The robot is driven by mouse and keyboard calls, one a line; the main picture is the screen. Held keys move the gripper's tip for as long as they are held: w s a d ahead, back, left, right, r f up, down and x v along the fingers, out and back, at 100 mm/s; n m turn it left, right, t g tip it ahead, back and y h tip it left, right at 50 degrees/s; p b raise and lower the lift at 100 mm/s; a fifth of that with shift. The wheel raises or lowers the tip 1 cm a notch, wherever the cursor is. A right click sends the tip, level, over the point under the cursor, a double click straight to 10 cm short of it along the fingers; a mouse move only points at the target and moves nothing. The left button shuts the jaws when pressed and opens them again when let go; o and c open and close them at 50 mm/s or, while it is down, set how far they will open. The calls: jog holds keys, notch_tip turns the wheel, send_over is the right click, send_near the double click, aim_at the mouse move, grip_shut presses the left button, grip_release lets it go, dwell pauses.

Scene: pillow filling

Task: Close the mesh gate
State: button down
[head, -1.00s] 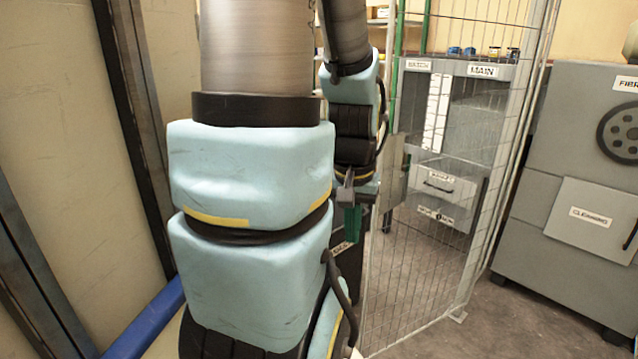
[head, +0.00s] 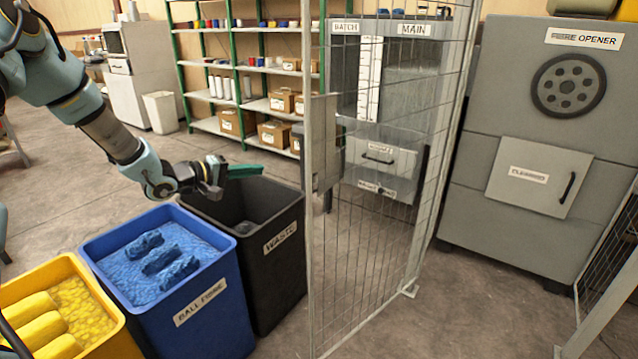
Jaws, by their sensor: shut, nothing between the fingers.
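The mesh gate (head: 360,230) stands upright in the middle of the head view, a wire grid in a pale metal frame. A flat metal plate (head: 323,140) is fixed at its near upright edge. Its far lower corner is by a small foot plate on the floor. Open floor lies between the gate and another mesh panel (head: 612,245) at the right edge. My gripper (head: 246,171), with green fingers, is shut and empty above the waste bin, left of the gate and apart from it in the picture.
A black waste bin (head: 285,262), a blue ball fibre bin (head: 205,318) and a yellow bin (head: 110,335) stand at left. A grey fibre opener (head: 490,160) stands right. A cabinet (head: 395,160) and green-framed shelves (head: 245,85) are behind. Floor right of the gate is clear.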

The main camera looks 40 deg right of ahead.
aim_at(322, 172)
jog(key=shift+s+d+f+g+h+p, duration=0.1)
jog(key=shift+s+d+g+h+p, duration=0.45)
jog(key=shift+s+d, duration=1.5)
jog(key=shift+s+d+g+h+p, duration=0.1)
jog(key=shift+s+d+g+p, duration=0.85)
jog(key=shift+s+d, duration=1.1)
jog(key=shift+s+d+f+g+h+p, duration=0.1)
jog(key=shift+s+d+g+h+p, duration=0.45)
jog(key=shift+s+d, duration=1.5)
jog(key=shift+w+d, duration=0.2)
jog(key=shift+d, duration=0.1)
